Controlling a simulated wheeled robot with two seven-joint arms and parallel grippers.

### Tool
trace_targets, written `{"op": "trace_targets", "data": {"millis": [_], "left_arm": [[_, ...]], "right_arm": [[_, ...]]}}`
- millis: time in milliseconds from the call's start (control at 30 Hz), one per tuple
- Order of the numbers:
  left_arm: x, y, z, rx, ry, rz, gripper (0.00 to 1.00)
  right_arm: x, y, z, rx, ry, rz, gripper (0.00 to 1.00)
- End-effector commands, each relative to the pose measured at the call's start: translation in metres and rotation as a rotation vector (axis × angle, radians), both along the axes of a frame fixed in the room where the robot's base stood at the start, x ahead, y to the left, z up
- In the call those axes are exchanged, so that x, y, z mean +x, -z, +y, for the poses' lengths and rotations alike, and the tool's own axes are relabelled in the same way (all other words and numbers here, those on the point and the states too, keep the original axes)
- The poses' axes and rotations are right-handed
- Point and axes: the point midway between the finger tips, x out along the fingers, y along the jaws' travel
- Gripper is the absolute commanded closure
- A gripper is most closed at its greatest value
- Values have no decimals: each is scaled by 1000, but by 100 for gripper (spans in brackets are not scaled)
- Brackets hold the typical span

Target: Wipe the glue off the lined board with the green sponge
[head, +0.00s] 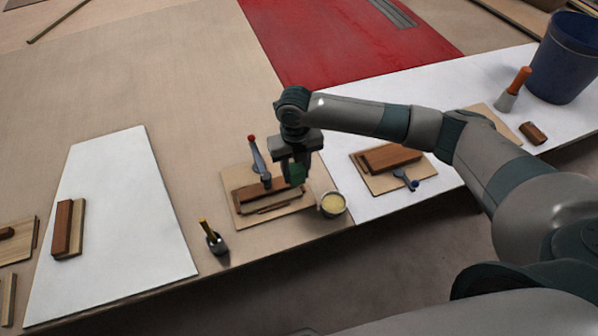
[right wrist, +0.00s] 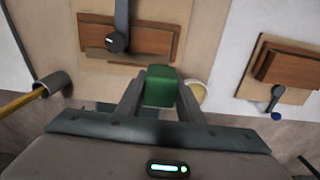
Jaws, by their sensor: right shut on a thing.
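My right gripper (head: 294,172) is shut on the green sponge (head: 298,175) and holds it over the right end of a dark plank (head: 262,191). This plank lies on a pale wooden board (head: 238,218) near the table's front edge. In the right wrist view the sponge (right wrist: 160,86) sits between the fingertips, just in front of the plank (right wrist: 150,41). I cannot tell whether the sponge touches the wood. I cannot make out lines or glue on any board. My left gripper is not in view.
A grey tool with a red tip (head: 257,155) reaches onto the plank. A pot with pale yellow contents (head: 333,205) stands right of the board, a dark cup (head: 217,245) with a yellow handle to its left. Another board (head: 400,184) with planks lies on the right white sheet.

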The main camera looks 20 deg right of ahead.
Motion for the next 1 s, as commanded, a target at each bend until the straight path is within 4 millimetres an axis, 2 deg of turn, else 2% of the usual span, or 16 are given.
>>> {"op": "trace_targets", "data": {"millis": [233, 567, 767, 1000], "left_arm": [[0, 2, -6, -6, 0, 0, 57], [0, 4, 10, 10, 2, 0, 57], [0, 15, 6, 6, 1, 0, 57], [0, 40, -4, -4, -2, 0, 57]], "right_arm": [[0, 0, 3, 1, -21, -1, 84], [0, 2, 2, 0, -19, -1, 84], [0, 14, 2, 0, -19, 0, 84], [0, 41, 2, 0, -19, -1, 84]]}}
